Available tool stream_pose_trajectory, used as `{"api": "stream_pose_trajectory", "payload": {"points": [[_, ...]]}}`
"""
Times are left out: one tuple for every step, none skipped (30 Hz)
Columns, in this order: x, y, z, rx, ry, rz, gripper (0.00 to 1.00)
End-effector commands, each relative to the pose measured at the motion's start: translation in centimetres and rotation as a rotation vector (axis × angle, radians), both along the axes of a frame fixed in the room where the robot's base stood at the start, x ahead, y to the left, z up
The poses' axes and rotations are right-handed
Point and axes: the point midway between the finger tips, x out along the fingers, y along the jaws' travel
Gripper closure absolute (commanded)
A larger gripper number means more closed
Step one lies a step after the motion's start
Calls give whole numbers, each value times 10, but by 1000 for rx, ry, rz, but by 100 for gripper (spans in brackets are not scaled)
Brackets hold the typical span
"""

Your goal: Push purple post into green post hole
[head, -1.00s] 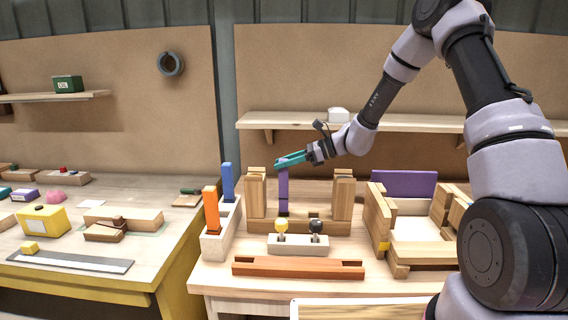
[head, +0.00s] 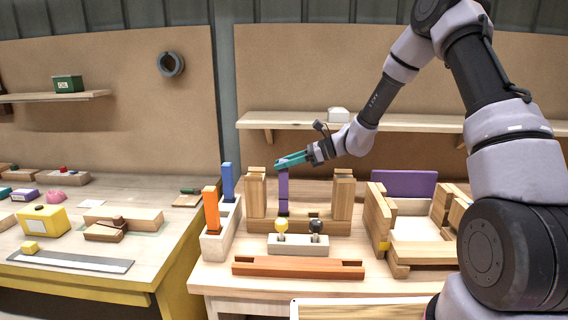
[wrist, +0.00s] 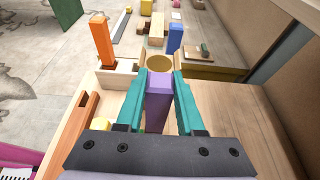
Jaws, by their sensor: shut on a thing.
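The purple post (head: 283,188) stands upright over the wooden base (head: 333,227) between two wooden uprights. My gripper (head: 279,163), with teal fingers, is shut on the upper part of the post. In the wrist view the purple post (wrist: 157,98) sits between the two fingers (wrist: 159,80). A yellow-olive round patch (wrist: 159,62) shows just beyond the post there. A small yellow-green patch (head: 314,214) shows on the base to the right of the post. I cannot tell which opening is the green post hole, or whether the post's lower end is in a hole.
An orange post (head: 211,209) and a blue post (head: 228,182) stand in a pale block at the left. A grey block with yellow and black knobs (head: 298,244) and an orange-brown bar (head: 297,267) lie in front. A wooden frame (head: 379,232) stands at the right.

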Motion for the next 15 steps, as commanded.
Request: {"api": "stream_pose_trajectory", "payload": {"points": [[0,0,-1,0,0,0,100],[0,0,-2,0,0,0,100],[0,0,-3,0,0,0,100],[0,0,-4,0,0,0,100],[0,0,-5,0,0,0,100],[0,0,-6,0,0,0,100],[0,0,-6,0,0,0,100],[0,0,-7,0,1,0,100],[0,0,-8,0,1,0,100],[0,0,-9,0,1,0,100],[0,0,-9,0,1,0,100],[0,0,-10,0,1,0,100],[0,0,-11,0,1,0,100],[0,0,-12,0,1,0,100],[0,0,-13,0,1,0,100]]}}
